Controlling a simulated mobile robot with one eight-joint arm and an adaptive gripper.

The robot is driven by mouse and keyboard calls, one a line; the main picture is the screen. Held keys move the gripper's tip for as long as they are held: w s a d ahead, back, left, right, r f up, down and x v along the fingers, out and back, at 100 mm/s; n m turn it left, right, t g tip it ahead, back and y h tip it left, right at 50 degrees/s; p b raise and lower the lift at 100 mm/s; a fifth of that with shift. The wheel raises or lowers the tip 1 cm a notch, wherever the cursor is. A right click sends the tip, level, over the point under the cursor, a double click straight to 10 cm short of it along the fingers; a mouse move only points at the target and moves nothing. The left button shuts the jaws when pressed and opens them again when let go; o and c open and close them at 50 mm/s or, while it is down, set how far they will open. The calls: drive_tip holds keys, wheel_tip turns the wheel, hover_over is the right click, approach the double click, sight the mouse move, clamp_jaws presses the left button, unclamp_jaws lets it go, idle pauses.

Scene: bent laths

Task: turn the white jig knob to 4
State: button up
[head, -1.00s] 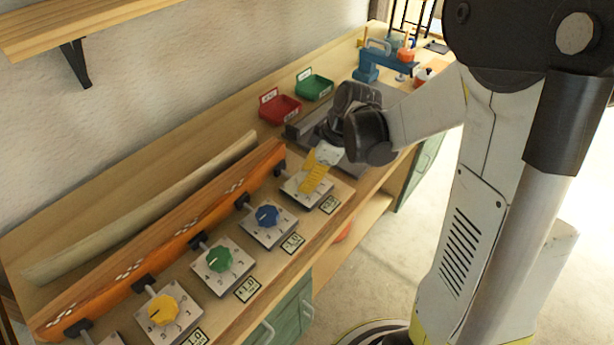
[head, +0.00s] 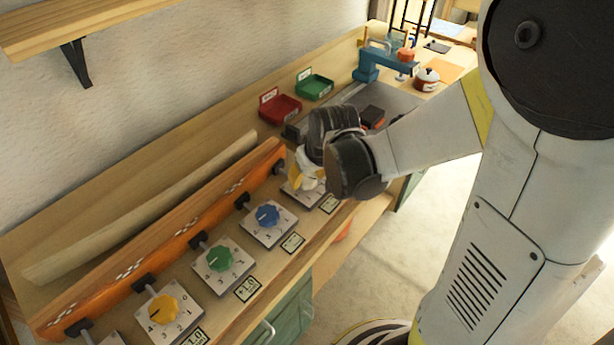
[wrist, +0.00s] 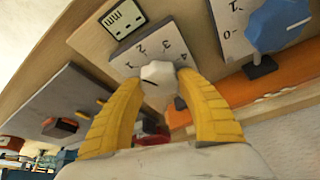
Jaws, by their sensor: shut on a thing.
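The white jig knob (wrist: 158,74) sits on its light grey dial plate (wrist: 150,52), at the far end of the row of dials. In the wrist view it lies between the two yellow fingers of my gripper (wrist: 160,78), which is shut on it. A dark mark on the knob points to the left side of that view, away from the 4. The numbers 2, 3 and 4 show around the knob, with 4 near the right finger. In the head view my gripper (head: 306,178) is over the plate and hides most of the knob.
The blue knob (head: 267,215), green knob (head: 219,258) and yellow knob (head: 163,309) stand nearer in the same row. An orange rail (head: 190,232) with black clamps runs behind the dials, with a pale bent lath (head: 150,205) behind it. Red (head: 280,108) and green (head: 314,87) bins stand beyond.

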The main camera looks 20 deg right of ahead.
drive_tip(key=m+h, duration=0.2)
drive_tip(key=m, duration=0.3)
drive_tip(key=shift+m, duration=0.3)
drive_tip(key=m+g+h, duration=0.1)
drive_tip(key=m, duration=0.2)
drive_tip(key=m+h, duration=0.1)
drive_tip(key=m, duration=0.2)
drive_tip(key=shift+g, duration=0.4)
drive_tip(key=shift+o, duration=0.2)
drive_tip(key=m+g, duration=0.1)
drive_tip(key=m, duration=0.2)
drive_tip(key=m+h, duration=0.1)
drive_tip(key=m, duration=0.1)
drive_tip(key=shift+m+g+b, duration=0.3)
drive_tip(key=shift+m+g, duration=0.1)
drive_tip(key=m+g, duration=0.2)
drive_tip(key=m, duration=0.3)
drive_tip(key=shift+m, duration=0.3)
drive_tip(key=o, duration=1.2)
drive_tip(key=shift+c, duration=0.2)
